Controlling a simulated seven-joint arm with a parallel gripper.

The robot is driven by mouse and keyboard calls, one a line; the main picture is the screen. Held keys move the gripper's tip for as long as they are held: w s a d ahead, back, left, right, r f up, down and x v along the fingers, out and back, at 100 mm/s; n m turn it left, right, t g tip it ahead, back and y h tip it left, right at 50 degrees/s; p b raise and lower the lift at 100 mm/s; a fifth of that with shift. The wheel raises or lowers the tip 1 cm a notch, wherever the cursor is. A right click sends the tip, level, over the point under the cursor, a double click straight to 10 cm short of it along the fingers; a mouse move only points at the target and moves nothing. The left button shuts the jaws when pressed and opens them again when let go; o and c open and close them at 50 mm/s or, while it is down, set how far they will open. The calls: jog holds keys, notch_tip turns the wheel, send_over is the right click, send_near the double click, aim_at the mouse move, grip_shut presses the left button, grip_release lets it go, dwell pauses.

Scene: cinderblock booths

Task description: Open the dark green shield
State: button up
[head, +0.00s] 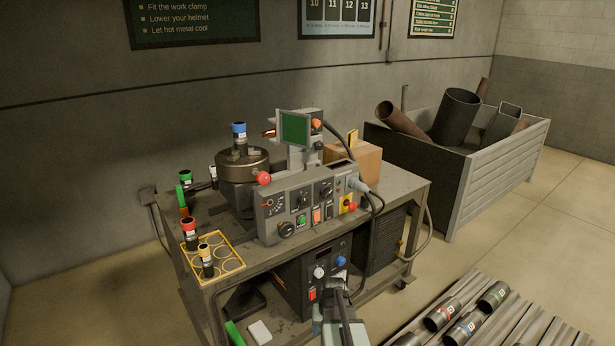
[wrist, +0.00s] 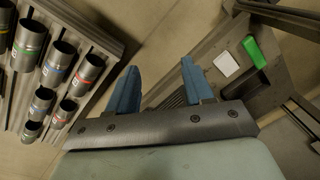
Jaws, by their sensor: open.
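The dark green shield (head: 295,127) is a small framed panel standing upright on the welding machine, above its control panel and to the right of the round chuck (head: 243,165). A copper-coloured tip shows at its left edge. What is behind it is hidden. My gripper shows in the wrist view (wrist: 157,82) with two blue fingers apart and nothing between them. In the head view my arm is at the bottom middle, in front of and below the machine, well away from the shield. The shield is not in the wrist view.
The control panel (head: 310,205) has knobs, buttons and cables. A blue-banded cylinder (head: 239,138) stands on the chuck. A yellow tray (head: 228,270) holds banded cylinders at the bench's left. A cardboard box (head: 358,160) sits behind. A slatted rack (head: 515,330) with tubes is at lower right.

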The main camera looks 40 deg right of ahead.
jog(key=w+d+r+m+t, duration=0.1)
jog(key=w+d+r+t, duration=0.25)
jog(key=d+r, duration=0.65)
jog(key=w+d+r+m+t, duration=0.25)
jog(key=w+d+r, duration=0.25)
jog(key=r, duration=0.9)
jog(key=w+d+r+m+t, duration=0.1)
jog(key=w+d+r+t, duration=0.25)
jog(key=d+r, duration=0.6)
jog(key=m+t+y, duration=0.2)
jog(key=t+y, duration=0.3)
jog(key=t, duration=0.2)
send_near(308, 129)
jog(key=d+f, duration=0.1)
jog(key=d, duration=0.2)
jog(key=x, duration=1.3)
jog(key=shift+w+f, duration=0.1)
jog(key=shift+f, duration=0.05)
grip_shut()
